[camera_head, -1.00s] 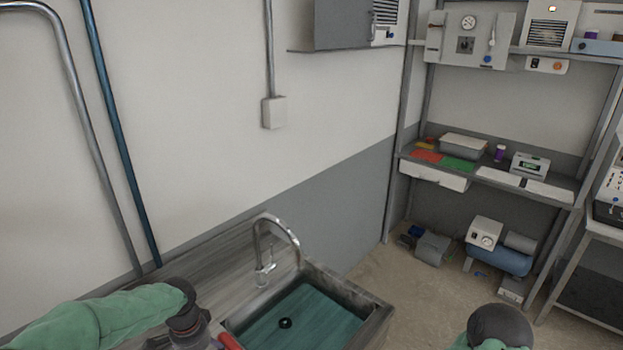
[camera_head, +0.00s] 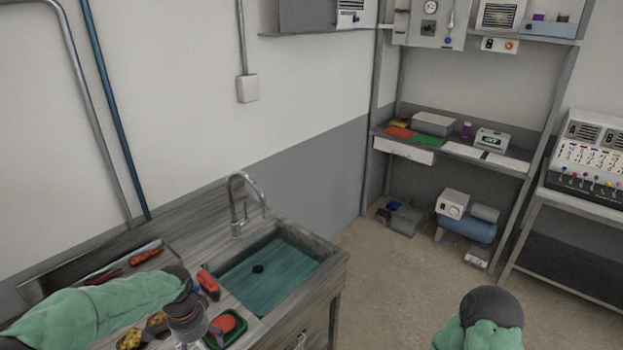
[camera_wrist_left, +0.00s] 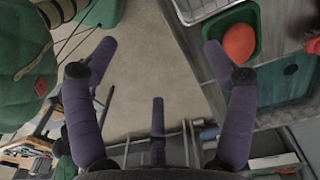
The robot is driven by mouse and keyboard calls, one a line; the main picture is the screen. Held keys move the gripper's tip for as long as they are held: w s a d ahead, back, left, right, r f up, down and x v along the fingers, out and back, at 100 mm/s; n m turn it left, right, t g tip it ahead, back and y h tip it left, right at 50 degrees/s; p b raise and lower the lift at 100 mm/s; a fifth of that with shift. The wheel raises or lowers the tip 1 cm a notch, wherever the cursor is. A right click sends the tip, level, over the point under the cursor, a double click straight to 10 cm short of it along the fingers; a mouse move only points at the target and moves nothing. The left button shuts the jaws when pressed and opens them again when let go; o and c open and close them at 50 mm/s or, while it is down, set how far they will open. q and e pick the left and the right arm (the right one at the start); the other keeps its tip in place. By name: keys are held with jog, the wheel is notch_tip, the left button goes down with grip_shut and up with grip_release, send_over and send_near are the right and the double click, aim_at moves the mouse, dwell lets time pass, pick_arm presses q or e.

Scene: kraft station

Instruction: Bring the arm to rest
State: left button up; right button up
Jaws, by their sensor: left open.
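My left gripper (camera_wrist_left: 158,55) shows in the left wrist view with its purple-grey fingers spread wide and nothing between them. Beyond them is bare floor. In the head view my green left arm reaches in from the left over the counter (camera_head: 205,235), and its dark wrist is near the green tray (camera_head: 241,333); its fingers are not clear there. The tray holds a red rounded thing (camera_head: 223,324), and both also show at the upper right in the left wrist view. My right arm shows only as a green and dark part at the bottom right; its gripper is out of frame.
The sink (camera_head: 270,270) with its tap (camera_head: 238,205) is right of the left wrist. A red object (camera_head: 208,284) lies by the sink's left edge. A workbench (camera_head: 460,158) and a control panel (camera_head: 590,158) stand at the right. Open floor (camera_head: 380,290) lies between.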

pick_arm(q)
jog(key=s+d+f+n+h+b, duration=0.15)
jog(key=d+f, duration=0.35)
jog(key=f, duration=0.5)
jog(key=s+d+f+n+h+b, duration=0.1)
jog(key=s+d+f+n+b, duration=0.15)
jog(key=d+f, duration=0.55)
jog(key=s+d+f+n+b, duration=0.2)
jog(key=s+f, duration=0.3)
jog(key=f, duration=0.3)
jog(key=s+d+f+n+h+b, duration=0.1)
jog(key=s+d+f+n+b, duration=0.1)
jog(key=s+f+n, duration=0.2)
notch_tip(320, 180, down, 4)
jog(key=s, duration=0.2)
jog(key=shift+s+f, duration=0.25)
jog(key=shift+s, duration=0.05)
jog(key=shift+d, duration=0.1)
